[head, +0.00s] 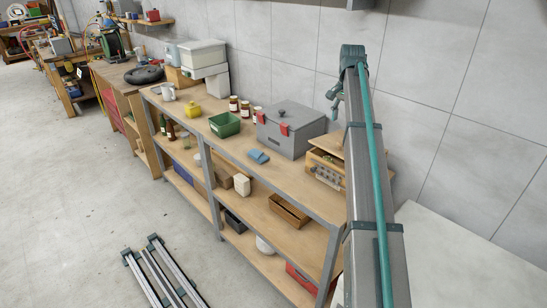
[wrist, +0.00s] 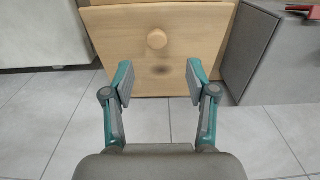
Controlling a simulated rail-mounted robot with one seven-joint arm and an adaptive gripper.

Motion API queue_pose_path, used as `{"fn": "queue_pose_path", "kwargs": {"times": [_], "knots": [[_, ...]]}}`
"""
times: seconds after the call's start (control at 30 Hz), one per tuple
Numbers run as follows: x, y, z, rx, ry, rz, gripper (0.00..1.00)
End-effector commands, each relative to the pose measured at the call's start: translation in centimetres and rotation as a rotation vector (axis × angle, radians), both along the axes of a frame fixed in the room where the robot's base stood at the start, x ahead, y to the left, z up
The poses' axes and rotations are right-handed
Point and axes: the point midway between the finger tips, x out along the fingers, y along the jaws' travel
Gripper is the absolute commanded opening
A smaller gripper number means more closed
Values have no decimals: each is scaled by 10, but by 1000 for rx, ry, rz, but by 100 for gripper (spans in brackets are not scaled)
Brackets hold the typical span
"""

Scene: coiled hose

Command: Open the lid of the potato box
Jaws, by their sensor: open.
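The potato box (head: 325,173) appears to be the light wooden box on the shelf unit's top, right of the grey toolbox, partly hidden behind my arm. Its flat wooden lid (head: 327,144) lies over it. In the wrist view the lid (wrist: 205,45) fills the upper middle, with a round wooden knob (wrist: 157,39) and a dark smudge below the knob. My gripper (wrist: 159,81) is open and empty. Its fingertips are spread either side of the lid's lower edge in the picture, with the knob above and between them. Contact cannot be told.
The grey toolbox (head: 291,130) with red latches stands left of the box; its side (wrist: 281,55) shows at right in the wrist view. A blue cloth (head: 258,156) and green bin (head: 225,124) lie farther left. Tiled wall is behind; the floor at left is mostly clear.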

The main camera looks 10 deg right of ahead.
Motion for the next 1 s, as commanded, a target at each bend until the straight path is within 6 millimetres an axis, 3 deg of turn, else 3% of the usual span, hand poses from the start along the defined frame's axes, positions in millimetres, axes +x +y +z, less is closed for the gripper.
{"fn": "queue_pose_path", "kwargs": {"times": [0.03, 1.0], "knots": [[3, 10, -12, -1, -4, 19, 57], [58, 149, -115, -51, -127, 323, 57]]}}
